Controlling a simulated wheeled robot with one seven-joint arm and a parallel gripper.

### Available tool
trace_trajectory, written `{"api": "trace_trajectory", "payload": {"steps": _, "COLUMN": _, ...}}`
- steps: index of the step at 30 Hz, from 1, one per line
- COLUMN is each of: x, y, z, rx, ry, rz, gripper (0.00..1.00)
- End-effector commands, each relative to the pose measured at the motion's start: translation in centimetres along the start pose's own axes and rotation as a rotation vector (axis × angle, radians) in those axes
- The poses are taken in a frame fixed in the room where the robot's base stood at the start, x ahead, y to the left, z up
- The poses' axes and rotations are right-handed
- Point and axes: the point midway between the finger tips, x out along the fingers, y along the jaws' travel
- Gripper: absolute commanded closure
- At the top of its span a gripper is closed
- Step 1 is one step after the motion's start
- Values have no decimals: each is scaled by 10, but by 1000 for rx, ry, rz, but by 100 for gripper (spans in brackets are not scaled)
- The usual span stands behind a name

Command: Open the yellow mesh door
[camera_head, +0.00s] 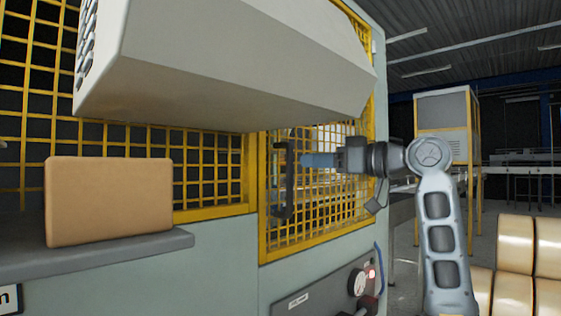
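The yellow mesh door (335,225) is on the right part of the machine's front and looks shut in its frame. A dark vertical handle (289,205) stands on its left side. My gripper (305,160) points left from the right, in front of the door. Its bluish fingers reach close to the handle's middle. I cannot tell whether they touch the handle or whether they are open or shut.
A brown box (108,200) sits on a grey shelf (95,258) at left. A large beige hood (230,60) overhangs the door. A control panel (325,295) is below it. Tan rolls (515,260) lie at lower right.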

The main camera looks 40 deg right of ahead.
Motion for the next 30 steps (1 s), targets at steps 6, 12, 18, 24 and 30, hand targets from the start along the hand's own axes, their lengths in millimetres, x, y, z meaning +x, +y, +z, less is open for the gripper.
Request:
{"api": "trace_trajectory", "payload": {"steps": 6, "x": 33, "y": -1, "z": -1, "rx": 2, "ry": 0, "rz": -2, "gripper": 62}}
{"api": "trace_trajectory", "payload": {"steps": 12, "x": 60, "y": -1, "z": -1, "rx": 3, "ry": 0, "rz": -1, "gripper": 62}}
{"api": "trace_trajectory", "payload": {"steps": 18, "x": 72, "y": 0, "z": 1, "rx": 1, "ry": 0, "rz": 1, "gripper": 62}}
{"api": "trace_trajectory", "payload": {"steps": 24, "x": 72, "y": 0, "z": 1, "rx": 1, "ry": 1, "rz": 1, "gripper": 62}}
{"api": "trace_trajectory", "payload": {"steps": 30, "x": 72, "y": 0, "z": 1, "rx": 1, "ry": 1, "rz": 1, "gripper": 76}}
